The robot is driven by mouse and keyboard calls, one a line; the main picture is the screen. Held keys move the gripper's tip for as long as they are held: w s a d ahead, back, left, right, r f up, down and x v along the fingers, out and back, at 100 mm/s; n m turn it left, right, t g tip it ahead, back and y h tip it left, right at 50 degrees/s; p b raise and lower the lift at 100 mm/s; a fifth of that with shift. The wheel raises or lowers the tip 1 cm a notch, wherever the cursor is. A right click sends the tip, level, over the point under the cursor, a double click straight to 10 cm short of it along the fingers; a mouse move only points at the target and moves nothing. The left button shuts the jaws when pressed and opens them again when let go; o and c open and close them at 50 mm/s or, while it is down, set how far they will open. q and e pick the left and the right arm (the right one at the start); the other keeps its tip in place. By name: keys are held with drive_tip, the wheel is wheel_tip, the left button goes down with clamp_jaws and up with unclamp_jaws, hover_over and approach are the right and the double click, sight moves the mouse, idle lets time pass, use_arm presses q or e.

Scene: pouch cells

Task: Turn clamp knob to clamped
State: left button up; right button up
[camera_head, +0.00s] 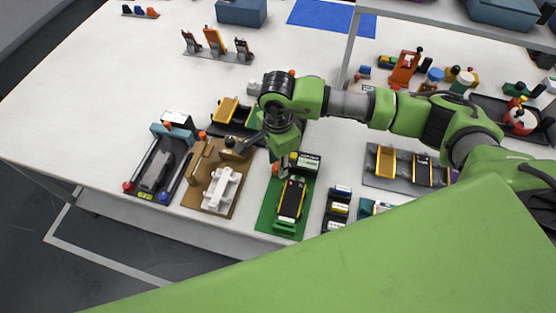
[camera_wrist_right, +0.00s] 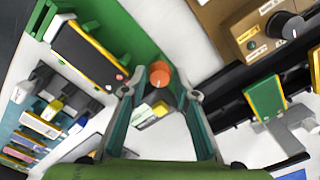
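A dark round knob (camera_wrist_right: 285,25) with a light pointer mark stands on a brown fixture (camera_wrist_right: 235,15) at the top right of the wrist view. Small white and yellow labels lie beside it, too small to read. In the head view the knob (camera_head: 229,142) is at the back of the brown fixture (camera_head: 191,195), left of my right gripper. My right gripper (camera_wrist_right: 158,92) is open and empty, its fingers apart. An orange knob (camera_wrist_right: 160,74) on a green station shows between and beyond the fingertips; contact is not visible. My left gripper is out of view.
The green station (camera_head: 270,212) holds a black and yellow cell (camera_head: 291,198). A dark tray (camera_head: 148,166) stands left of the brown fixture. A holder with yellow parts (camera_head: 228,111) stands behind. The table's middle left (camera_head: 120,85) is clear.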

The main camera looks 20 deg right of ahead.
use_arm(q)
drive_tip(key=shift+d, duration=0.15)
use_arm(e)
drive_tip(key=shift+c, duration=0.4)
drive_tip(key=c, duration=0.7)
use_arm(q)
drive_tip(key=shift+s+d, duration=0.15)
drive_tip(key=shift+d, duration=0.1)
use_arm(e)
clamp_jaws()
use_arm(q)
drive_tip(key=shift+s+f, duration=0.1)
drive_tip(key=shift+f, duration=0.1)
use_arm(e)
drive_tip(key=shift+f+m+b, duration=0.15)
drive_tip(key=shift+m+b, duration=1.05)
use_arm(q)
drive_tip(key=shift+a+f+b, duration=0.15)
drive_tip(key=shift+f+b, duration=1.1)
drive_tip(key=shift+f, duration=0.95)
use_arm(e)
drive_tip(key=shift+m, duration=1.8)
drive_tip(key=shift+r, duration=0.2)
drive_tip(key=o, duration=0.8)
unclamp_jaws()
